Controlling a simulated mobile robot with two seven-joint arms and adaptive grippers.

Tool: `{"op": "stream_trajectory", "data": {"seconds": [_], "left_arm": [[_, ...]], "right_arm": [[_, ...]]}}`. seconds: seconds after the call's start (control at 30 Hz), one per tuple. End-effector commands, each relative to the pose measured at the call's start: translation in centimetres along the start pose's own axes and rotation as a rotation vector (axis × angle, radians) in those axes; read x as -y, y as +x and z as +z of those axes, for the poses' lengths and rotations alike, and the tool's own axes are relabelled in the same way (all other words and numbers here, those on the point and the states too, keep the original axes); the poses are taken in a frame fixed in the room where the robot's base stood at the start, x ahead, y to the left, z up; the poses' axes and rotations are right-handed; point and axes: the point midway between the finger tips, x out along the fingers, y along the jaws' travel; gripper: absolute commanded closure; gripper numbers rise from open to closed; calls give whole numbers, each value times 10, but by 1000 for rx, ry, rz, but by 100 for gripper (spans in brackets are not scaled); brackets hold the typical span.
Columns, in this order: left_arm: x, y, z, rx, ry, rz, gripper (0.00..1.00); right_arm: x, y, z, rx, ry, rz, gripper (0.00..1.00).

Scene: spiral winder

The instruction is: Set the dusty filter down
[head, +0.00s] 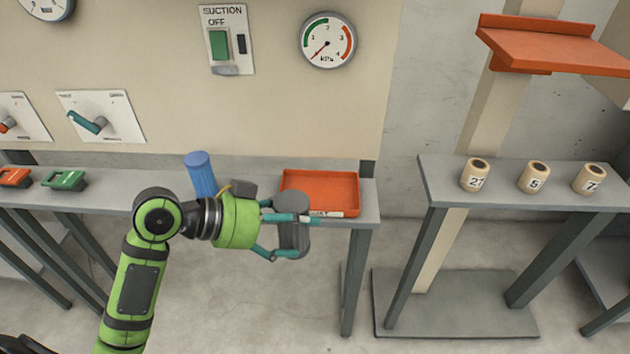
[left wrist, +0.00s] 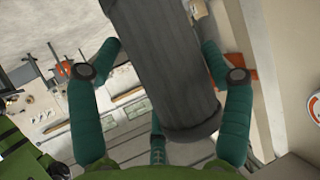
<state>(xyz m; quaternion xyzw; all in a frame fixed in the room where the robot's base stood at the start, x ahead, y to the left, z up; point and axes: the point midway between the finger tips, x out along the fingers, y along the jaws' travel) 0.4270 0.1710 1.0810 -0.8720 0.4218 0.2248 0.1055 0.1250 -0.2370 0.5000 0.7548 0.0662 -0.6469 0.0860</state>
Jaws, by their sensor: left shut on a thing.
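The dusty filter (head: 293,234) is a dark grey cylinder, held roughly upright in front of the bench's front edge. My left gripper (head: 300,237) is shut on it, with teal fingers on both sides. In the left wrist view the grey ribbed filter (left wrist: 165,75) fills the middle between the fingers (left wrist: 168,70). An orange tray (head: 318,180) with a partly hidden white label on its front lies on the bench just behind the filter. The filter overlaps the tray's front left corner in the picture. My right gripper is not in view.
A blue cylinder (head: 201,175) stands on the grey bench (head: 130,195) behind my left wrist. Green (head: 64,180) and orange (head: 14,177) trays lie further left. A separate stand (head: 510,195) at right holds three numbered rolls, with an orange shelf (head: 550,48) above.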

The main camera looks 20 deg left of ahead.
Motion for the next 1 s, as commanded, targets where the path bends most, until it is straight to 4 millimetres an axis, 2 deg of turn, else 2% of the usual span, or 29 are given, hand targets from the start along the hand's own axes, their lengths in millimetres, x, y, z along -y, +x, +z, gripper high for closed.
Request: {"op": "stream_trajectory", "data": {"seconds": [0.03, 0.3, 0.5, 0.63, 0.77, 0.87, 1.0], "left_arm": [[8, 14, -6, -7, -7, -20, 62], [48, 84, -52, -8, -84, -165, 62], [71, 126, -91, -9, -144, -280, 62], [80, 140, -108, -9, -171, -329, 62], [85, 145, -116, -9, -186, -356, 62], [94, 145, -111, -6, -192, -365, 62], [118, 139, -90, -1, -196, -367, 62]], "right_arm": [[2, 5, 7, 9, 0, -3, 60], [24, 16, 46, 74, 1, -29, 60], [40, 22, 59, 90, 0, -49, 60], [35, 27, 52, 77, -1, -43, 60], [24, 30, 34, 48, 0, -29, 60], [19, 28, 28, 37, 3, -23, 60], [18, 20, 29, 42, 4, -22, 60]]}}
